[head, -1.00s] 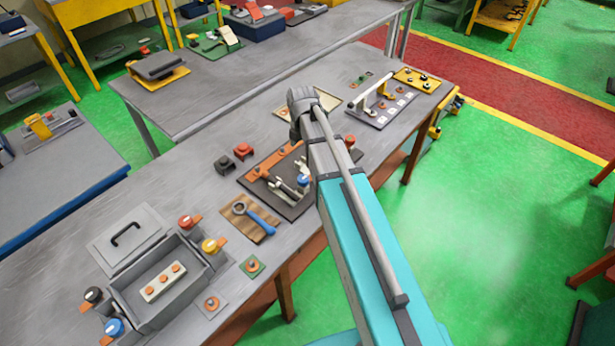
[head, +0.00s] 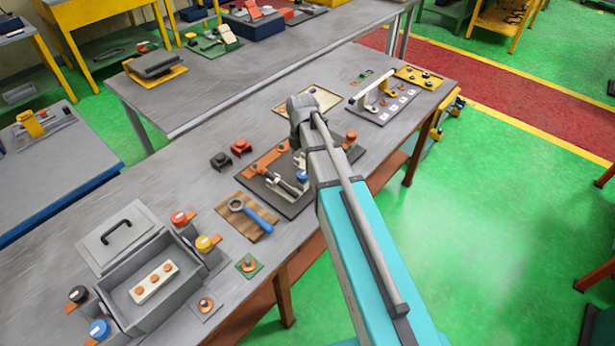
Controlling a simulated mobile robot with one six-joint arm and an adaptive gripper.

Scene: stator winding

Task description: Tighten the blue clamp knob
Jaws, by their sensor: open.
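One blue knob (head: 302,175) stands on the dark fixture plate (head: 290,208) in the middle of the bench, close to the left side of my arm. Another blue-topped knob (head: 99,329) sits on an orange tab at the near left corner of a grey open box (head: 150,322). The frames do not show how tight either knob is. My arm reaches out over the bench at the fixture plate and hides part of it.
The box also has red (head: 180,218), yellow (head: 205,243) and black (head: 79,294) knobs. A blue-handled ring wrench (head: 258,218) lies on a brown board. Red and black small parts lie behind the fixture plate. A rack with a white bar (head: 375,85) stands farther right.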

